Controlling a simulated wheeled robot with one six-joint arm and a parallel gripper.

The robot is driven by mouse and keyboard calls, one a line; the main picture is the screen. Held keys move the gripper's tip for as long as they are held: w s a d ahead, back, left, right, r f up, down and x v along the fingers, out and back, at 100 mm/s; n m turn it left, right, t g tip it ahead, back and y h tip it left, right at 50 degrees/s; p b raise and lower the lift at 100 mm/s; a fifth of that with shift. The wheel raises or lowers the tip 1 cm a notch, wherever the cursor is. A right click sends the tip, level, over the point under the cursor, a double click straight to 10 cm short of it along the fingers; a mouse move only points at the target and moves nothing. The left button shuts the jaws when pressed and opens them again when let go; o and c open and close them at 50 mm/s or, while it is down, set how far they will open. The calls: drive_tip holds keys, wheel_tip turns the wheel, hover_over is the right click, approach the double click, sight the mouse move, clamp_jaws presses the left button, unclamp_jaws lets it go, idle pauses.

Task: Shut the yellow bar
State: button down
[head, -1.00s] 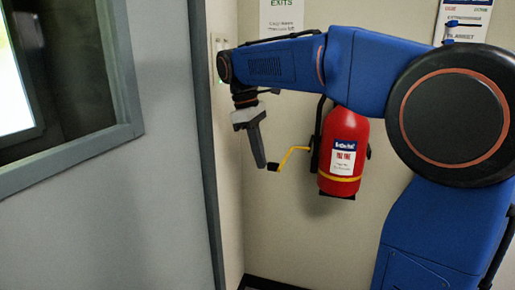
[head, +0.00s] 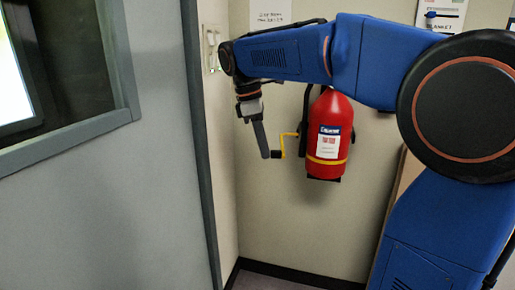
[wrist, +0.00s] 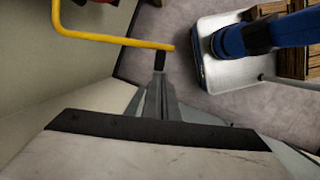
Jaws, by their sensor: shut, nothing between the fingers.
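The extinguisher hangs on a beige wall (head: 290,220). A grey panel with a window (head: 130,200) stands at the left. White switches (head: 211,50) are on the wall behind my wrist. Below the bar is open space down to the floor (wrist: 215,105).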

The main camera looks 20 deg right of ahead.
drive_tip(key=s+d+n+t, duration=0.2)
drive_tip(key=s+d+n, duration=0.6)
drive_tip(key=d, duration=0.4)
drive_tip(key=d+n, duration=0.1)
drive_tip(key=d, duration=1.1)
drive_tip(key=shift+w, duration=0.15)
drive_tip(key=shift+d, duration=0.1)
drive_tip(key=shift+r, duration=0.2)
